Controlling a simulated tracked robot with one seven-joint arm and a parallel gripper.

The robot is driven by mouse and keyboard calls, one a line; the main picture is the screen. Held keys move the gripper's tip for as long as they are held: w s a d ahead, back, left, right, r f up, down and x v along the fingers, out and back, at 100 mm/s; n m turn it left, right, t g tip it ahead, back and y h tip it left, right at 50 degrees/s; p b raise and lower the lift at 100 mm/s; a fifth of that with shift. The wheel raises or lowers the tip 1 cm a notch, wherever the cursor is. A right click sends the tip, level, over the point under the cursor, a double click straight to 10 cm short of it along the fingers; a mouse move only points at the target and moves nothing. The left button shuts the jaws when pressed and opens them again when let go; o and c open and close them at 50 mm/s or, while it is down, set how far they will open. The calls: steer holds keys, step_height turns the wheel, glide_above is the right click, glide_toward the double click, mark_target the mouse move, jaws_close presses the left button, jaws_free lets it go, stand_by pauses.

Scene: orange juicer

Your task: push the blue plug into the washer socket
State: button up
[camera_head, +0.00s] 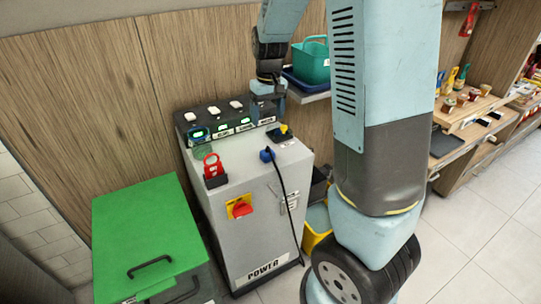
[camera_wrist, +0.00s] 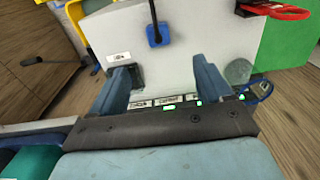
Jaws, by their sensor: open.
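The blue plug (camera_head: 267,154) sits on the grey power cabinet's top (camera_head: 245,165), with a black cable running from it over the front. It also shows in the wrist view (camera_wrist: 158,36), apart from my gripper. A dark panel (camera_head: 225,124) at the cabinet's back carries labelled slots with green lights; the label words are too small to read surely, so I cannot tell which is the washer socket. My gripper (camera_head: 268,108) is over the panel's right end. In the wrist view my gripper (camera_wrist: 165,88) is open, nothing held, with labels visible between its fingers.
A red handle-like part (camera_head: 213,166) stands on the cabinet's left front. A yellow and black part (camera_head: 281,133) is near the panel's right end. A green-lidded box (camera_head: 150,230) is at left. A shelf with a teal basket (camera_head: 311,60) is behind my arm.

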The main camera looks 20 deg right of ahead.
mark_target(267, 151)
steer(key=shift+w+f, duration=0.65)
steer(key=shift+f, duration=0.35)
step_height(267, 151, down, 9)
steer(key=shift+r, duration=0.2)
steer(key=shift+f, duration=0.1)
steer(key=shift+s+f, duration=0.15)
steer(key=shift+f, duration=2.35)
